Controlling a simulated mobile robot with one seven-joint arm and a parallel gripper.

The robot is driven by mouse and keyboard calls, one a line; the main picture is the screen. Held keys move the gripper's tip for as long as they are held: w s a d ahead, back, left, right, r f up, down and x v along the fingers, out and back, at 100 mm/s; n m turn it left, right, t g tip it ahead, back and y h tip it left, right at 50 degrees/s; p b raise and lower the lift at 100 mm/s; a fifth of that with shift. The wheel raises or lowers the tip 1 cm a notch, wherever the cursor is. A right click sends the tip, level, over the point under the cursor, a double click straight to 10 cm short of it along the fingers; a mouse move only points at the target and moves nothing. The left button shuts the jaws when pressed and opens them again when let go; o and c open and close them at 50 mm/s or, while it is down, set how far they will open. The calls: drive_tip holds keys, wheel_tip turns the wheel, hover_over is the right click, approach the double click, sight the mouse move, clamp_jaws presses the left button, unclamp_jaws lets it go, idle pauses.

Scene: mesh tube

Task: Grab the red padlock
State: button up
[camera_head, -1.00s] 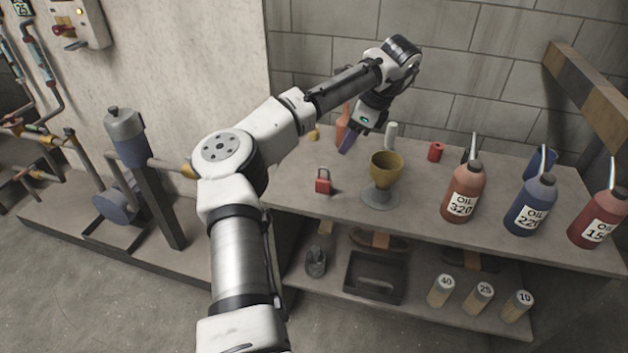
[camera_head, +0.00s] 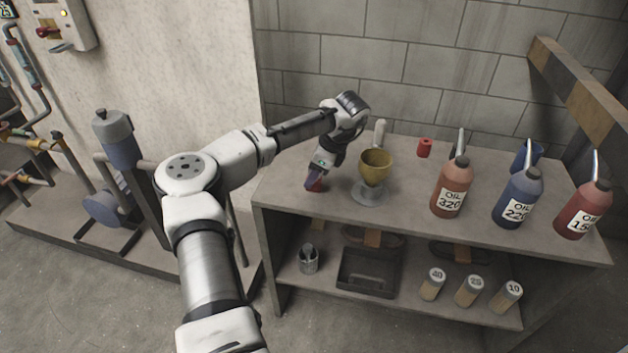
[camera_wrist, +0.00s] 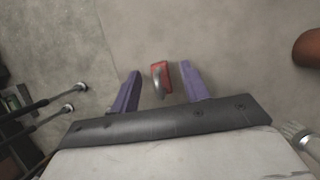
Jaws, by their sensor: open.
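The red padlock (camera_wrist: 161,67) with its grey shackle lies on the bench top. In the wrist view it sits just beyond and between the two purple fingers of my gripper (camera_wrist: 159,82), closer to the right finger. The fingers are apart with a gap on each side of the padlock. In the head view my gripper (camera_head: 313,181) points down over the padlock (camera_head: 317,187), which is mostly hidden behind the fingers. I cannot tell the exact height of the fingertips above the bench.
A yellow-brown funnel cup (camera_head: 375,167) on a grey base stands close to the right of my gripper. Oil bottles (camera_head: 452,188) stand further right, and a small red cylinder (camera_head: 424,148) is behind. The lower shelf holds a dark tray (camera_head: 368,290). The bench's left edge is near.

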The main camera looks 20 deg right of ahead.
clamp_jaws()
idle(0.3)
drive_tip(key=shift+r, duration=0.1)
